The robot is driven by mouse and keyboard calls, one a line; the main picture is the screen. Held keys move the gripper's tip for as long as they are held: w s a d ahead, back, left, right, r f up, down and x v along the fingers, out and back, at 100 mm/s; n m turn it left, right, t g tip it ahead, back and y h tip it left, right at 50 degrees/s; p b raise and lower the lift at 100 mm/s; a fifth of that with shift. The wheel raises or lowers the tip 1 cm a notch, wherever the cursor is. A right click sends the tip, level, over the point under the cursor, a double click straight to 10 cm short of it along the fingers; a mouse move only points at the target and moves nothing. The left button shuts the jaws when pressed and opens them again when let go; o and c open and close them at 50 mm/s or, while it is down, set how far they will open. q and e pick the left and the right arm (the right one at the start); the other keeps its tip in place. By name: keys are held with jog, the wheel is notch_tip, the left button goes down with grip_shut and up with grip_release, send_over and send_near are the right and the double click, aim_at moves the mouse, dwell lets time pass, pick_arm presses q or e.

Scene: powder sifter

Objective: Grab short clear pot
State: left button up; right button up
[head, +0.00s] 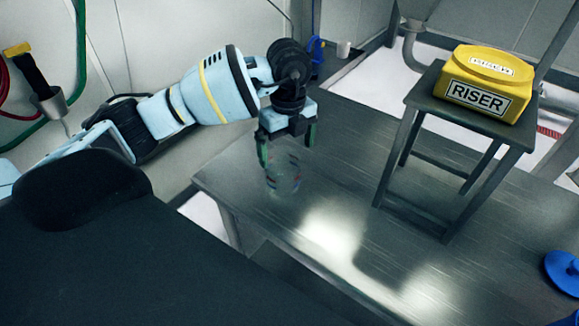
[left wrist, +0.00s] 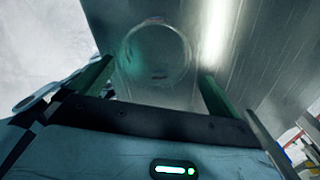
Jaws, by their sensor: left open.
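The short clear pot (head: 284,180) stands upright on the metal table (head: 330,215), near its left end. It is see-through and hard to make out. My left gripper (head: 286,143) is right above it, pointing down, with its green fingers apart. In the left wrist view the round outline of the pot (left wrist: 155,50) shows between and beyond the two open fingers of my left gripper (left wrist: 155,82). I cannot tell whether the fingers reach past the pot's rim. My right gripper is in neither view.
A small dark stool (head: 440,110) stands on the table to the right, with a yellow block labelled RISER (head: 487,85) on it. A blue lidded piece (head: 563,272) lies at the right edge. The tabletop between pot and stool is clear.

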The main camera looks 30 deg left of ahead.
aim_at(284, 170)
pick_arm(q)
jog(key=f, duration=0.2)
jog(key=shift+s+f, duration=0.2)
jog(key=shift+f, duration=0.1)
jog(key=shift+s+a+f, duration=0.1)
jog(key=shift+a+f, duration=0.05)
jog(key=shift+f, duration=1.15)
jog(key=shift+s+a+f, duration=0.1)
jog(key=shift+a+f, duration=0.05)
jog(key=shift+f, duration=1.1)
jog(key=c, duration=0.9)
jog(key=shift+c, duration=0.2)
jog(key=shift+r, duration=0.15)
